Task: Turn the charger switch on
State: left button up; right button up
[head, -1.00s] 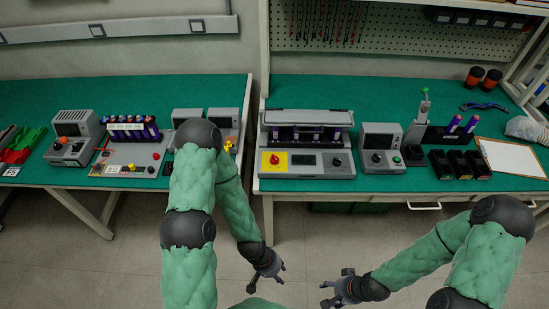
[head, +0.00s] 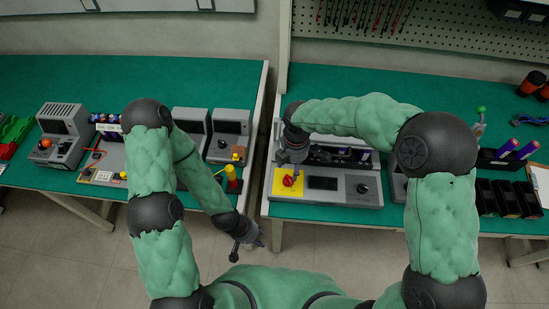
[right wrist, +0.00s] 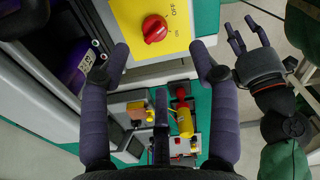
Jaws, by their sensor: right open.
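The charger (head: 335,197) is a grey box at the front left of the right bench. Its yellow panel (head: 279,190) carries the red rotary switch (head: 289,181). In the right wrist view the switch (right wrist: 155,28) shows at the top, with OFF and ON printed to its right; I cannot tell surely which one it points at.
Purple cells (right wrist: 82,70) sit in the charger's rear bay beside my right gripper. The left bench, across a narrow gap, holds grey instruments (head: 230,133) and a yellow-and-red part (head: 233,180). Black boxes (head: 507,198) stand farther right.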

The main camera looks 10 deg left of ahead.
aim_at(289, 178)
jog(key=shift+n, duration=0.4)
jog(key=f+b, duration=0.1)
jog(key=f, duration=0.2)
jog(key=f+b, duration=0.1)
jog(key=f, duration=0.2)
jog(key=f+b, duration=0.1)
jog(key=f, duration=0.2)
jog(key=shift+w+a+f, duration=0.25)
jog(key=shift+w, duration=0.15)
jog(key=c, duration=1.2)
